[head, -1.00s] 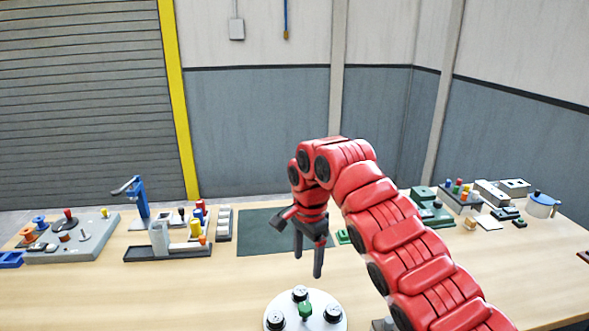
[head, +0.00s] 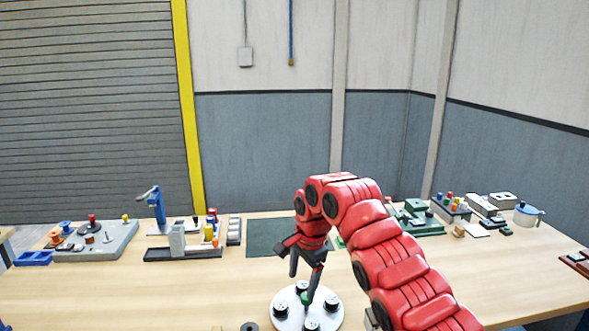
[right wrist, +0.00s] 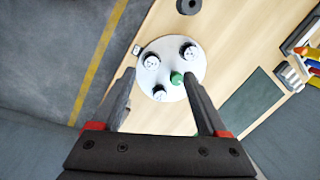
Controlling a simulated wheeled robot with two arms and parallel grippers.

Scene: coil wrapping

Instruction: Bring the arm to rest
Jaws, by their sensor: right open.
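My right arm (head: 375,235) is red, comes in from the lower right and bends over at its top. Its dark gripper (head: 303,284) points down, open and with nothing between its fingers. In the head view it shows in front of a round white plate (head: 284,316), which carries several dark-topped pieces and a green knob (head: 306,299). In the right wrist view, the open fingers (right wrist: 160,80) frame the plate (right wrist: 180,56) and its green knob (right wrist: 176,78), which look apart from the fingers. My left gripper is not in view.
A dark green mat (head: 264,239) lies behind the arm. A grey board with knobs (head: 118,242), a black tray (head: 180,254) and a blue stand (head: 157,206) are at the left. Boxes and a white pot (head: 527,215) are back right. The left front table is mostly clear.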

